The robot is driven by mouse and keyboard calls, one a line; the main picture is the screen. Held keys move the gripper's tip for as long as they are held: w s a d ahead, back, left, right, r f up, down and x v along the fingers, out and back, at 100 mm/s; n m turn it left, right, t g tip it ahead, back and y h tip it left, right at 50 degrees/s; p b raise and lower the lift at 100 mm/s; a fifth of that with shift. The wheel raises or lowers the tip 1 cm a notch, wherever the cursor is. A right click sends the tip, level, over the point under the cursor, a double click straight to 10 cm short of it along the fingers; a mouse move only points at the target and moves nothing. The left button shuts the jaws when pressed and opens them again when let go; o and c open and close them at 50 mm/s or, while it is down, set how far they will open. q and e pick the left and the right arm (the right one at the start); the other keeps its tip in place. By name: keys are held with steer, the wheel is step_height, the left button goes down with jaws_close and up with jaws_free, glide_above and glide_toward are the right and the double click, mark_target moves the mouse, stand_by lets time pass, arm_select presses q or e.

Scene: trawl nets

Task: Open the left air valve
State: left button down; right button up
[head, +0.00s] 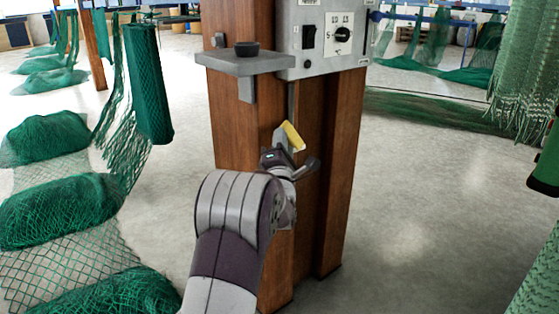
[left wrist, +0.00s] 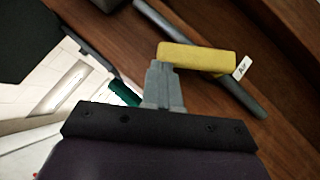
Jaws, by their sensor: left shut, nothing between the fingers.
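The air valve shows as a yellow handle (head: 293,136) on a thin grey pipe low on the wooden post. In the left wrist view the yellow handle (left wrist: 205,57) lies across the grey pipe (left wrist: 243,98), with a small white tag (left wrist: 243,67) beside it reading something like "Air". My left gripper (head: 282,141) is at the handle in the head view. In the left wrist view its closed fingers (left wrist: 161,68) reach the left end of the handle, empty; I cannot tell whether they touch it. My right gripper is not in view.
Above the handle, a grey shelf (head: 245,63) with a dark round dish (head: 247,48) and a grey control box (head: 322,40) are fixed to the wooden post (head: 233,125). Green nets (head: 48,200) lie on the floor at left. Floor right of the post (head: 420,210) is clear.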

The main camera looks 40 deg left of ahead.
mark_target(286, 125)
arm_select(q)
steer(key=r+m+h+p, duration=0.1)
steer(key=w+r+m+g+p, duration=0.1)
steer(key=p, duration=0.1)
steer(key=r+m+h+p, duration=0.1)
steer(key=p, duration=0.1)
steer(key=shift+w+d+r+h, duration=0.15)
steer(key=shift+w+d+h, duration=0.15)
steer(key=shift+w, duration=0.1)
steer(key=shift+w+d+r+m+g+h+p, duration=0.15)
steer(key=shift+w+r+m+g+h+p, duration=0.2)
steer(key=shift+w+m+p, duration=0.3)
steer(key=shift+w+d+r+m+g+h+p, duration=0.1)
steer(key=shift+w+d+m+g+h+p, duration=0.05)
steer(key=shift+w+m+g+p, duration=0.45)
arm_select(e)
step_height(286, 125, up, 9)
arm_select(q)
steer(key=shift+f, duration=0.1)
